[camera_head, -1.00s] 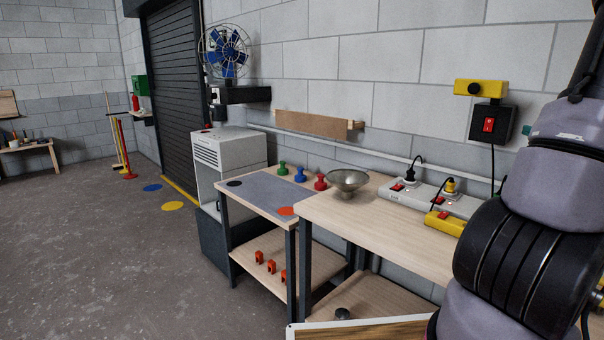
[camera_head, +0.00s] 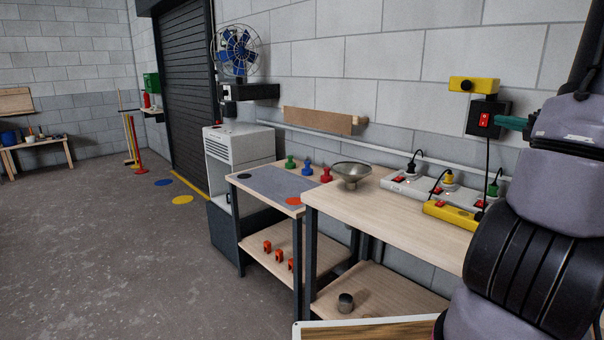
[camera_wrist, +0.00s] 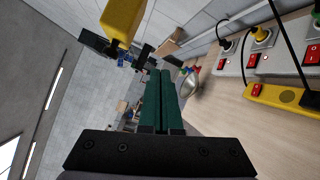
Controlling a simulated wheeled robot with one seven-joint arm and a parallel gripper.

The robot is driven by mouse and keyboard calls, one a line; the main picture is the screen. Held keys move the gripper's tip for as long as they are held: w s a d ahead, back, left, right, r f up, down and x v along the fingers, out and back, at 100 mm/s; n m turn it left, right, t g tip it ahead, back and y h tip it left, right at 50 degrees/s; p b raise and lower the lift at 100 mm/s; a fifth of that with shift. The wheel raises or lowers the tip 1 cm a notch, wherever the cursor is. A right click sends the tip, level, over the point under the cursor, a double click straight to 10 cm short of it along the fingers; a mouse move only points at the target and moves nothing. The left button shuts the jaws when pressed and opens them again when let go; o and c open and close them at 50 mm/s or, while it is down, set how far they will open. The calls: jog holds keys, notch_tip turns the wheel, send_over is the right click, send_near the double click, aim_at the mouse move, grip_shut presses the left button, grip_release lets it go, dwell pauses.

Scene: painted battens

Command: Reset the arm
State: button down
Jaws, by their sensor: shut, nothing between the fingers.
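My gripper shows in the wrist view (camera_wrist: 160,95) with its two long green fingers side by side, shut and empty. In the head view, my gripper's green tip (camera_head: 511,122) juts out left of my arm, in front of the wall near the black box with the red switch (camera_head: 485,120). My arm fills the right side of the head view and hides part of the bench there. The gripper is above the bench (camera_head: 385,208) and touches nothing that I can make out.
A white power strip (camera_head: 410,187) and a yellow one (camera_head: 447,214) with plugs and cords lie on the bench. A metal bowl (camera_head: 351,173) stands further left. A yellow box (camera_head: 474,85) is on the wall, close to the gripper.

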jog(key=s+a+r+n+g+y, duration=0.15)
jog(key=a+n+g, duration=0.25)
jog(key=a+n, duration=0.4)
jog(key=s+a+n+g+y, duration=0.2)
jog(key=s+a+n+g, duration=0.1)
jog(key=a+n, duration=0.55)
jog(key=s+a+n+g+y, duration=0.2)
jog(key=a+n+g, duration=0.3)
jog(key=a, duration=0.6)
jog(key=s+a+r+n+h, duration=0.1)
jog(key=s+n+h, duration=0.2)
jog(key=n, duration=0.7)
jog(key=s+a+r+n+t+h, duration=0.1)
jog(key=s+n+h, duration=0.3)
jog(key=s+n, duration=0.4)
jog(key=shift+s+a+r+n, duration=0.15)
jog(key=shift+a+r+n, duration=0.5)
jog(key=shift+n, duration=1.1)
